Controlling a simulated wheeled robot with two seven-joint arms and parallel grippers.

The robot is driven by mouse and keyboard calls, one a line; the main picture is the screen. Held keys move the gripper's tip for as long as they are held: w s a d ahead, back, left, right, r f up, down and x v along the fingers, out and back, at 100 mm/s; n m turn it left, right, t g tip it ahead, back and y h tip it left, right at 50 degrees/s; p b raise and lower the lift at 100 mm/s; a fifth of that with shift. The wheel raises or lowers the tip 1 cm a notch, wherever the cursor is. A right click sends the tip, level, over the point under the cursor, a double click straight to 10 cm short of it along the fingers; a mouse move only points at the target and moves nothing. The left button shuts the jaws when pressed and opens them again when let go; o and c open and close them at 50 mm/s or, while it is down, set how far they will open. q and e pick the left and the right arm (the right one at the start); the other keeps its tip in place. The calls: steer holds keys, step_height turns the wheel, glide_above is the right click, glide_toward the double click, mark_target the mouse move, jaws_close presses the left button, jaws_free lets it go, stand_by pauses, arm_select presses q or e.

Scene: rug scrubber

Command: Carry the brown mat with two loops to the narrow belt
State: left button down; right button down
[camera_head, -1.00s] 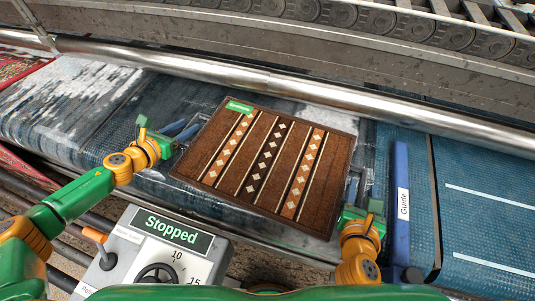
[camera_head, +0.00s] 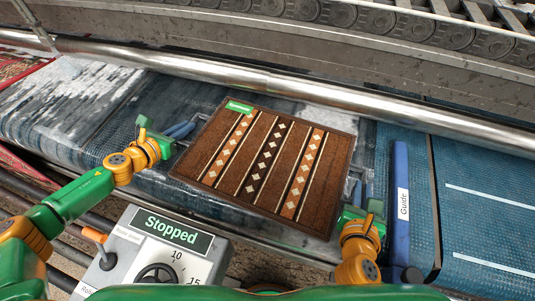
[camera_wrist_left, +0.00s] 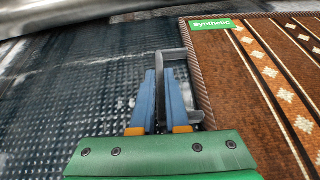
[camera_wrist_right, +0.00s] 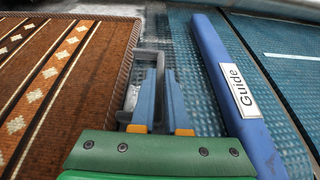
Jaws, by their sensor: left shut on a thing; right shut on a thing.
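The brown mat (camera_head: 262,165) lies flat on the dark wet belt, with orange and black diamond stripes and a green "Synthetic" tag (camera_head: 239,107). A grey loop (camera_wrist_left: 172,55) stands at its left edge and another grey loop (camera_wrist_right: 148,56) at its right edge. My left gripper (camera_head: 184,130) is shut on the left loop; its blue fingers also show in the left wrist view (camera_wrist_left: 164,88). My right gripper (camera_head: 356,190) is shut on the right loop, just left of the blue guide; it also shows in the right wrist view (camera_wrist_right: 161,88).
The blue guide bar (camera_head: 400,205) stands right of the mat, and a blue belt with white lines (camera_head: 490,210) lies beyond it. A steel roller (camera_head: 300,88) runs behind. A control box (camera_head: 150,250) reading "Stopped" stands in front. A red rug (camera_head: 20,68) is at far left.

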stand_by(0.8)
